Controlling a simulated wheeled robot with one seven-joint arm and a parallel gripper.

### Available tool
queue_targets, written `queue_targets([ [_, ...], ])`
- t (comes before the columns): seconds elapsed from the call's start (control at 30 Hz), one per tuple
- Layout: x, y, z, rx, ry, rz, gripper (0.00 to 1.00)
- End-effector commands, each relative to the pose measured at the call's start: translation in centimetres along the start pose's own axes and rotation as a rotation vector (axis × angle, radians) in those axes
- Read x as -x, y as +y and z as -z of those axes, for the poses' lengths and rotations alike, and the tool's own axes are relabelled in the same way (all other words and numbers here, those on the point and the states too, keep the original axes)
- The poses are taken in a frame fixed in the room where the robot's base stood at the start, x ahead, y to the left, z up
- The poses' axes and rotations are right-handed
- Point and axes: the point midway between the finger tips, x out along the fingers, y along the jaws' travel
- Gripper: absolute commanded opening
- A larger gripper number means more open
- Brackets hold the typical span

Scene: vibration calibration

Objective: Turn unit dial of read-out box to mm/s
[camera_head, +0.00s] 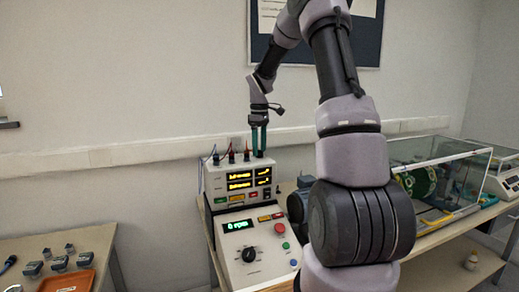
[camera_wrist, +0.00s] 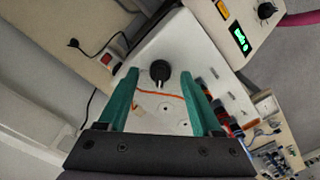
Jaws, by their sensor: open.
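In the wrist view a black dial (camera_wrist: 160,72) with a pale pointer mark stands on a white top face (camera_wrist: 150,45). My gripper's two green fingers (camera_wrist: 160,76) are open, one on each side of the dial, with gaps visible. I cannot tell how deep the fingertips reach. The dial's unit markings are not readable, and the dial is not discernible in the head view.
A control box (camera_head: 270,262) with a green display and a large black knob stands in front. Several coloured plugs with leads (camera_head: 231,156) rise from the read-out box. A clear-walled enclosure (camera_head: 435,175) stands to the right. A left table holds small parts and an orange tray (camera_head: 67,282).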

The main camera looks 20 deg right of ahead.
Motion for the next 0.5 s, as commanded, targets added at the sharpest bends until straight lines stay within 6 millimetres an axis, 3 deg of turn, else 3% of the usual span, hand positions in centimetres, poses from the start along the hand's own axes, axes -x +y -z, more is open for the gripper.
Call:
queue_targets([
  [0.3,6.2,0.1,0.1,0.0,0.003,-0.005,0.66],
  [0.5,9.1,0.0,0.1,0.0,0.002,-0.002,0.66],
])
